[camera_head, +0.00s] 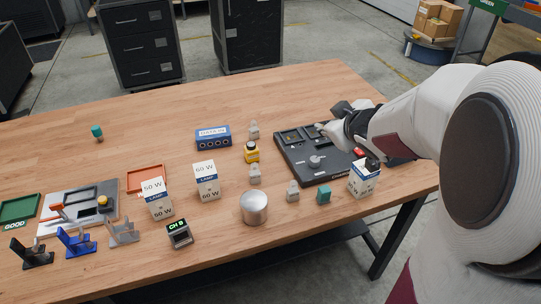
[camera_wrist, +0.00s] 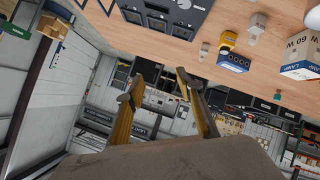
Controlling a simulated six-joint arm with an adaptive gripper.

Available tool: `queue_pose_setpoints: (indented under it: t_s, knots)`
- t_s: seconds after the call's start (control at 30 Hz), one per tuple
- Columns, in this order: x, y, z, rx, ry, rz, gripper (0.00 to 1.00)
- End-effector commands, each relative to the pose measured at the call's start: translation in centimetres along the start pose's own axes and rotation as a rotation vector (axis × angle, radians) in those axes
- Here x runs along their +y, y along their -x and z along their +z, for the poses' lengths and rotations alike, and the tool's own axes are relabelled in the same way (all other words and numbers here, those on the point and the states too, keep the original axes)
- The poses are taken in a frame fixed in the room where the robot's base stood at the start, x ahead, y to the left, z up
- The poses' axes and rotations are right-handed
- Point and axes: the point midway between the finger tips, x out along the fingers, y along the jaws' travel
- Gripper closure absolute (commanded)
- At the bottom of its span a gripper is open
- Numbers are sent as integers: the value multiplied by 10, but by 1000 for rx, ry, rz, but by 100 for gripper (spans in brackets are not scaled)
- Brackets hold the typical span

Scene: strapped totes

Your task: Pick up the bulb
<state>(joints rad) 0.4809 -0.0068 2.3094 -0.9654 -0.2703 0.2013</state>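Several small pale bulb-like pieces stand on the table: one at the back (camera_head: 254,131), one in the middle (camera_head: 254,174) and one nearer the front (camera_head: 292,191). Which of them is the task's bulb I cannot tell. Two such pieces show in the wrist view, one at the upper right (camera_wrist: 257,24) and one further left (camera_wrist: 204,50). My gripper (camera_head: 331,120) is at the dark panel's right part, to the right of all of them. In the wrist view its two fingers (camera_wrist: 160,90) are spread with nothing between them.
The dark panel (camera_head: 291,151) with a knob lies below my gripper. Lamp boxes stand at the right (camera_head: 363,182), middle (camera_head: 206,180) and left (camera_head: 157,202). A metal cup (camera_head: 254,208), yellow piece (camera_head: 251,152) and blue block (camera_head: 213,137) stand nearby. The back left table is mostly clear.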

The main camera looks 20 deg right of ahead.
Motion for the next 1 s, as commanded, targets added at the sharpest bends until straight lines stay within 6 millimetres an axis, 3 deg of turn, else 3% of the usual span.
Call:
queue_pose_setpoints:
  t_s: [0.2, 0.5, 0.77, 1.0]
  knots:
    - [-9, -32, 15, 71, 41, -101, 63]
    - [-36, -58, 42, 178, 57, -284, 63]
    - [-69, -62, 73, 276, 20, -475, 63]
    - [-99, -48, 102, 372, -51, -660, 63]
